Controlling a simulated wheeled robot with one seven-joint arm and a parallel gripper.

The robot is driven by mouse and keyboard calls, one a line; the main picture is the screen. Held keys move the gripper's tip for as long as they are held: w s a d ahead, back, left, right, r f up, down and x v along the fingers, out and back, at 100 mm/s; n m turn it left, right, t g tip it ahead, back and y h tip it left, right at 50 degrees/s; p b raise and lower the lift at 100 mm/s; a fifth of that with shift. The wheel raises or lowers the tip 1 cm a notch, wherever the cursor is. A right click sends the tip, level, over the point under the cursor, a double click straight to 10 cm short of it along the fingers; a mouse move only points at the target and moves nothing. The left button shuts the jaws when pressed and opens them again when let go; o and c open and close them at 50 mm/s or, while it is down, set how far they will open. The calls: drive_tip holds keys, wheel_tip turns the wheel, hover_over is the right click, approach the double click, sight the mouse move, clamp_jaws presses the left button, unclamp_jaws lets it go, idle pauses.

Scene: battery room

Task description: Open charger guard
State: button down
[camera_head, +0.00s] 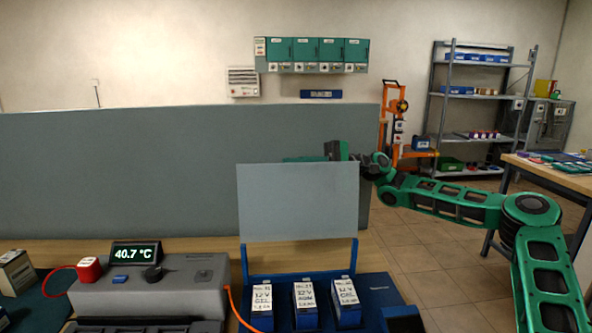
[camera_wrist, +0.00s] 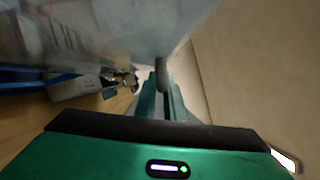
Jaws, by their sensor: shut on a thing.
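The charger guard (camera_head: 298,202) is a pale translucent panel. It stands about upright above the back of the blue charger rack (camera_head: 262,262), in front of the grey partition. In the wrist view the guard (camera_wrist: 130,28) fills the upper part, blurred. My gripper (camera_wrist: 162,92) is shut on a small grey rounded part at the guard's edge, which looks like its handle. In the head view my arm reaches in from the right to the guard's top edge, and the fingertips are hidden behind the panel.
Several labelled 12 V batteries (camera_head: 305,303) stand in the rack. A grey device (camera_head: 190,284) with a 40.7 °C display (camera_head: 136,254) is left of it, with an orange cable between. The grey partition (camera_head: 120,170) stands close behind. Open floor lies to the right.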

drive_tip(key=c, duration=1.8)
unclamp_jaws()
drive_tip(key=shift+c, duration=0.2)
drive_tip(key=v, duration=1.1)
drive_tip(key=shift+f, duration=0.2)
drive_tip(key=shift+r, duration=0.1)
